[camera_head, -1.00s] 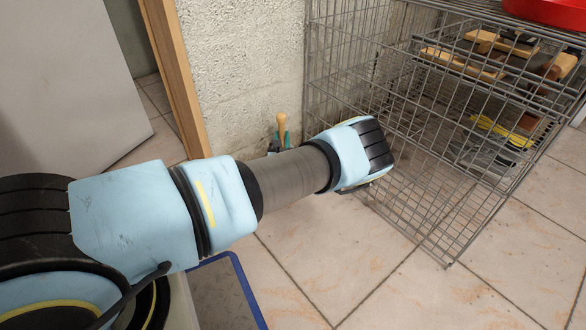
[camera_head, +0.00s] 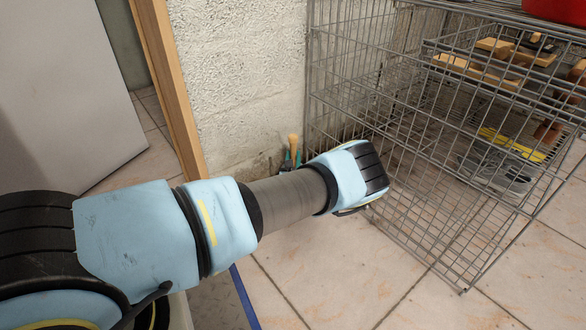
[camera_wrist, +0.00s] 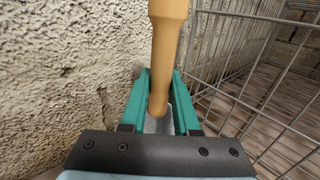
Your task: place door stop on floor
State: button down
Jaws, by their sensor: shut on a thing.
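My gripper (camera_wrist: 160,80) has teal fingers shut on a wooden-handled thing (camera_wrist: 165,45). Its pale handle stands roughly upright in the wrist view, with a grey part low between the fingers. I cannot tell from its shape whether it is the door stop. In the head view the handle (camera_head: 294,145) shows above the teal fingers (camera_head: 288,162), in front of the wall near the wire cage. My wrist hides what is below. The tiled floor (camera_head: 345,265) shows in front of the cage.
A rough pale wall (camera_head: 245,80) is close on the left of my gripper in the wrist view. The wire cage (camera_head: 400,190) stands close on the right, with wooden-handled tools (camera_head: 478,68) inside. A wooden door frame (camera_head: 165,85) and a grey panel (camera_head: 55,90) are left.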

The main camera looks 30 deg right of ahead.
jog(key=shift+f+b, duration=0.65)
jog(key=shift+f, duration=1)
jog(key=c, duration=0.7)
grip_release()
jog(key=shift+f, duration=0.1)
jog(key=shift+o, duration=0.2)
jog(key=shift+s+a+r+p, duration=0.15)
jog(key=shift+s+r+p, duration=0.05)
jog(key=shift+s+p, duration=0.15)
jog(key=p+v, duration=0.4)
jog(key=v, duration=0.7)
